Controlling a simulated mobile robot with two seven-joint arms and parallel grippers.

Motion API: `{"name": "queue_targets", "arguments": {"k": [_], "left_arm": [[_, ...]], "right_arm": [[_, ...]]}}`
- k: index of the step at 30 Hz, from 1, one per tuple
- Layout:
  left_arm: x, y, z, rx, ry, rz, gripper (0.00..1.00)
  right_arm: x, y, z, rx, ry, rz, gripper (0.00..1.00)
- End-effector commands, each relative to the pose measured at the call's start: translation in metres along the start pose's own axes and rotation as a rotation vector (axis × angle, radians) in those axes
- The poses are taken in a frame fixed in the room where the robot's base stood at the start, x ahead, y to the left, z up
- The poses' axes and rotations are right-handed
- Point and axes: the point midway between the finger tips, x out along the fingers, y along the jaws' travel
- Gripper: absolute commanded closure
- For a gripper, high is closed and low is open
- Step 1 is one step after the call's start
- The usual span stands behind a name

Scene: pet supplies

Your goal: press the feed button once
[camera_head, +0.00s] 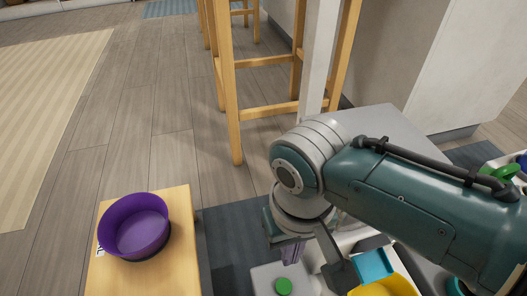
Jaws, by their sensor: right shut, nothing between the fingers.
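A round green button (283,286) sits on top of a pale grey box (262,275) at the bottom edge of the head view. I take it to be the feed button. My right arm comes in from the right, with its wrist above and behind the box. My right gripper (338,272) points down, shut and empty, to the right of the green button and apart from it in the picture. Its height over the box is hard to tell. My left gripper is out of view.
A purple bowl (138,226) stands on a wooden stand (182,270) at the left. Blue (373,265) and yellow (388,287) items lie right of the gripper. A green item (500,172) is at the far right. A wooden stool (230,110) stands behind.

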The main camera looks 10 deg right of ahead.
Motion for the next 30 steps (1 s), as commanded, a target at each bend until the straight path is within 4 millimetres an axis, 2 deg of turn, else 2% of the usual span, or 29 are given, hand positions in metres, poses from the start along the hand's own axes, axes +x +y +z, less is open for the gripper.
{"name": "queue_targets", "arguments": {"k": [8, 22, 26, 30], "left_arm": [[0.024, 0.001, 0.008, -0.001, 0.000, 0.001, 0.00], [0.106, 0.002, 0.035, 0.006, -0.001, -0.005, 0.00], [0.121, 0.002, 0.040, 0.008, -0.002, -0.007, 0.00], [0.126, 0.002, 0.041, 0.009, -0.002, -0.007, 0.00]], "right_arm": [[0.028, 0.000, 0.000, 0.000, -0.001, 0.001, 1.00], [0.121, 0.000, 0.000, 0.000, 0.000, 0.001, 1.00], [0.136, 0.000, 0.000, 0.000, 0.000, 0.000, 1.00], [0.141, 0.000, 0.000, 0.000, 0.000, 0.000, 1.00]]}}
